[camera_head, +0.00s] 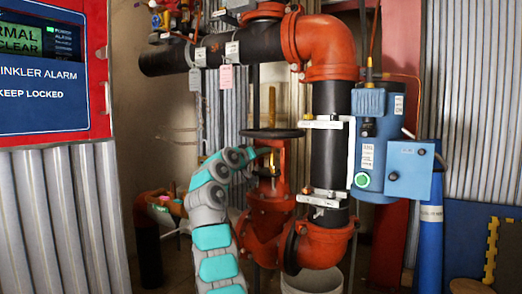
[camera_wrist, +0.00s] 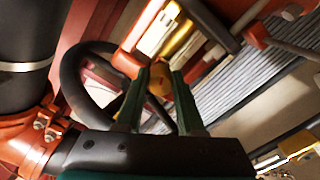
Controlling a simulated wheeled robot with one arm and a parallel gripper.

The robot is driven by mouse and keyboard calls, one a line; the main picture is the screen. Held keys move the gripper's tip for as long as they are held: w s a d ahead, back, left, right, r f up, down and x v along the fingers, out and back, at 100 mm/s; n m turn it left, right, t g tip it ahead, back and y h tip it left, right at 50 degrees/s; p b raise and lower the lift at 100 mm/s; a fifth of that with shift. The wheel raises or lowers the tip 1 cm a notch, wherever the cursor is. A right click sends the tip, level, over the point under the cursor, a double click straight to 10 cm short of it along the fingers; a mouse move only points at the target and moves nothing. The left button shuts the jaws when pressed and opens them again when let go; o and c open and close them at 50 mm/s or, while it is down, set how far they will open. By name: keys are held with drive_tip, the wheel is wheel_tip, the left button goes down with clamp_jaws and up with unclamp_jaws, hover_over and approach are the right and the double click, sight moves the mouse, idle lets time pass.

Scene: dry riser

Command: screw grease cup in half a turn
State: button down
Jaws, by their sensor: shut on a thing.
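The grease cup (camera_wrist: 160,79) is a small yellow-orange rounded piece between my fingertips in the wrist view. In the head view a small yellow bit at the valve's side (camera_head: 273,160) seems to be it, partly hidden by my gripper. My gripper (camera_wrist: 161,85) is shut on the cup with two dark green fingers. In the head view my gripper (camera_head: 262,153) reaches the red valve body (camera_head: 270,190) from the left, just below the black handwheel (camera_head: 273,133). The handwheel also shows behind the fingers in the wrist view (camera_wrist: 72,85). The cup's thread is hidden.
A thick black vertical pipe (camera_head: 331,152) with red couplings stands right of the valve, with a blue box (camera_head: 370,150) on it. A pipe crosses above (camera_head: 245,45). A red and blue alarm panel (camera_head: 50,70) is at left. A white bucket (camera_head: 313,282) stands below.

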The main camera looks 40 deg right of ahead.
drive_tip(key=shift+m+p, duration=1.75)
drive_tip(key=shift+m, duration=0.45)
drive_tip(key=c, duration=0.5)
unclamp_jaws()
drive_tip(key=shift+b+v, duration=1.8)
drive_tip(key=shift+v, duration=2.1)
drive_tip(key=shift+w, duration=0.15)
